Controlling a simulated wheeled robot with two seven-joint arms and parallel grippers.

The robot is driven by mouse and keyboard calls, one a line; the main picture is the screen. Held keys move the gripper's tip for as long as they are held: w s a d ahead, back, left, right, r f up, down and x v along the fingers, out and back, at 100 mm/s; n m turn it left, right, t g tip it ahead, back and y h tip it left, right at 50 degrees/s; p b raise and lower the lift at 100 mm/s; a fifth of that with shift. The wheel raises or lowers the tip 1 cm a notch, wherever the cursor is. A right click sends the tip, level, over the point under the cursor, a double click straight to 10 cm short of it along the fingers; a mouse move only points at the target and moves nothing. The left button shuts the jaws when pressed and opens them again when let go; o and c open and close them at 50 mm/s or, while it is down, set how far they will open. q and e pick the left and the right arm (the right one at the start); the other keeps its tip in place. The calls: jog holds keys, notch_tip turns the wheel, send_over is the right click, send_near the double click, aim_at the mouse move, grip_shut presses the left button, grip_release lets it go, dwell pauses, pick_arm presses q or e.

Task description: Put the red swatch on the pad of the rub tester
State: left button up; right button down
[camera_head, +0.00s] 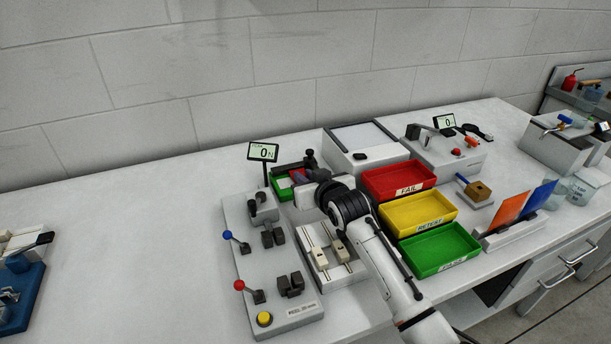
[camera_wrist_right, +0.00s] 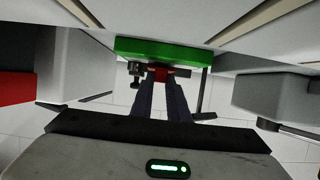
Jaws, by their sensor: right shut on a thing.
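My right gripper (camera_head: 303,174) is over a small green tray (camera_head: 283,188) behind the two-rail fixture. In the right wrist view its two dark fingers (camera_wrist_right: 160,98) are shut on a small red piece, the red swatch (camera_wrist_right: 163,73), in front of the tray's green side (camera_wrist_right: 160,49). In the head view a bit of red (camera_head: 298,177) shows by the fingertips, partly hidden by the wrist. A grey machine (camera_head: 450,155) with an arm, a red button and a display stands at the back right; it may be the rub tester, but its pad is not clear. My left gripper is out of view.
Red (camera_head: 400,180), yellow (camera_head: 418,213) and green (camera_head: 440,248) labelled bins stand right of my arm. A grey lever machine (camera_head: 270,270) with a display stands left. A grey box (camera_head: 365,145) stands behind the bins.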

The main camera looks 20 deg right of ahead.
jog(key=shift+f, duration=0.55)
dwell(0.4)
jog(key=c, duration=1.6)
grip_release()
jog(key=shift+c, duration=0.2)
jog(key=shift+r, duration=0.1)
notch_tip(320, 180, up, 10)
